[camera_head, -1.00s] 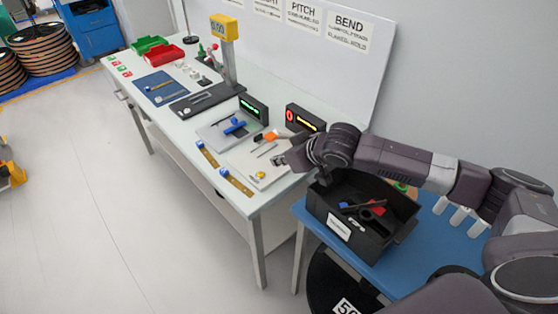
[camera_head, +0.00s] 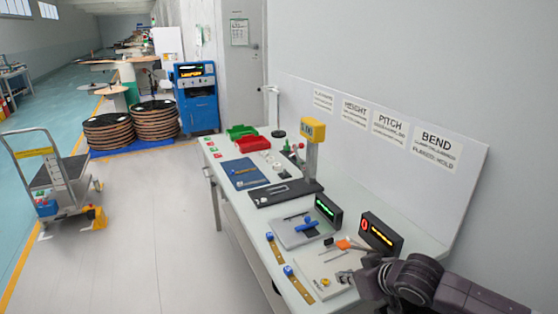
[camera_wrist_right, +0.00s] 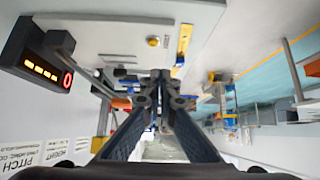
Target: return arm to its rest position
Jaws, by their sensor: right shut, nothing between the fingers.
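My right arm (camera_head: 412,278) comes in from the lower right in the head view. Its gripper (camera_head: 368,278) is over the near right end of the white workbench (camera_head: 240,205), beside a pale plate (camera_head: 312,270) and in front of the display with amber signs (camera_head: 381,234). In the right wrist view the gripper's two dark fingers (camera_wrist_right: 160,78) meet at the tips and hold nothing. The amber display (camera_wrist_right: 42,62) shows at the left there. Whether the gripper touches the bench cannot be told. My left gripper is not in view.
An orange-tipped item (camera_head: 345,244), a blue part on a grey plate (camera_head: 300,231) and a green-lit display (camera_head: 327,208) are near the gripper. A whiteboard (camera_head: 330,120) stands behind the bench. A trolley (camera_head: 50,185) stands on open floor at the left.

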